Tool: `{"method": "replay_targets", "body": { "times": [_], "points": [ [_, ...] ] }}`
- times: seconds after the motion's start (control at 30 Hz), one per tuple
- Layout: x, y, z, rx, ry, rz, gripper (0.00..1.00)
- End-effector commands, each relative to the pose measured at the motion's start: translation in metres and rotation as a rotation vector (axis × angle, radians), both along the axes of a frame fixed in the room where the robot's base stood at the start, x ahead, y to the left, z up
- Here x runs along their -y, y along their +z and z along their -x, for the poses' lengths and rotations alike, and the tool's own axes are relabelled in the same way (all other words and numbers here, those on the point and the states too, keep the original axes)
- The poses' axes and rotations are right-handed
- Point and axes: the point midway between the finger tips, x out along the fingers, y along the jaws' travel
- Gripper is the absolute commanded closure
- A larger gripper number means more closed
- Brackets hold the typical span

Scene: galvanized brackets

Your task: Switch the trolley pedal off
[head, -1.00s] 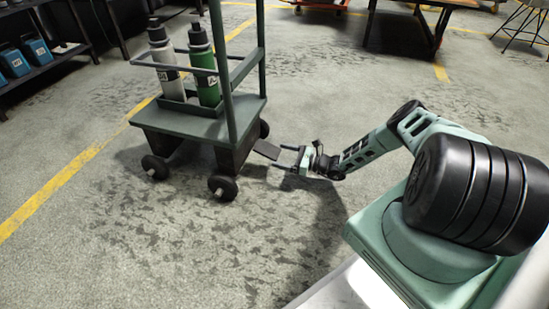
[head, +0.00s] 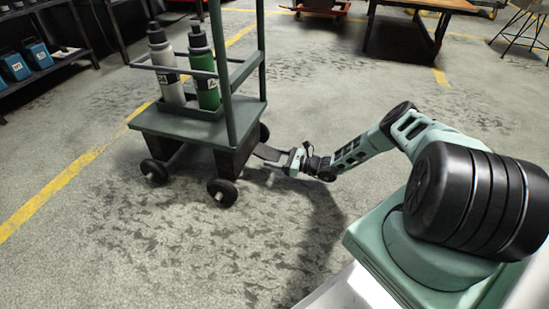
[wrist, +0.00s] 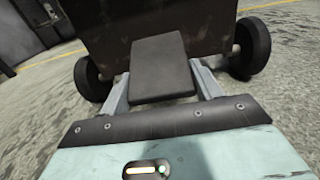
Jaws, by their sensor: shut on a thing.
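The trolley (head: 185,124) is a dark green cart with an upright frame and black wheels, left of centre in the head view. Its pedal (head: 267,152) is a flat dark plate sticking out at the base on the side facing my arm. In the wrist view the pedal (wrist: 162,68) lies between the two fingers, in front of the trolley's dark body (wrist: 150,22). My gripper (head: 274,158) is low at the pedal and shut on it, one finger on each side. The pedal's underside is hidden.
A grey bottle (head: 166,66) and a green bottle (head: 204,68) stand on the trolley. Its wheels flank the pedal, including one at the right of the wrist view (wrist: 251,48). A shelf with blue boxes (head: 38,53) is at the far left. Open floor lies in front.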

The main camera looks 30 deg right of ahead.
Motion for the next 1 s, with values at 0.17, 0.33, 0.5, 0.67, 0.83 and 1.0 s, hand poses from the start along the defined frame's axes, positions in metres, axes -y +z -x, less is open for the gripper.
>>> {"method": "replay_targets", "body": {
  "times": [0.17, 0.33, 0.5, 0.67, 0.83, 1.0],
  "points": [
    [0.0, 0.008, 0.001, -0.032, 0.002, 0.025, 0.77],
    [0.001, 0.019, 0.003, -0.099, 0.002, 0.077, 0.77],
    [0.003, 0.03, 0.004, -0.193, 0.002, 0.153, 0.77],
    [0.003, 0.039, 0.004, -0.29, 0.003, 0.227, 0.77],
    [0.002, 0.047, 0.004, -0.384, 0.003, 0.302, 0.77],
    [0.001, 0.053, 0.003, -0.465, 0.003, 0.365, 0.77]
  ]
}}
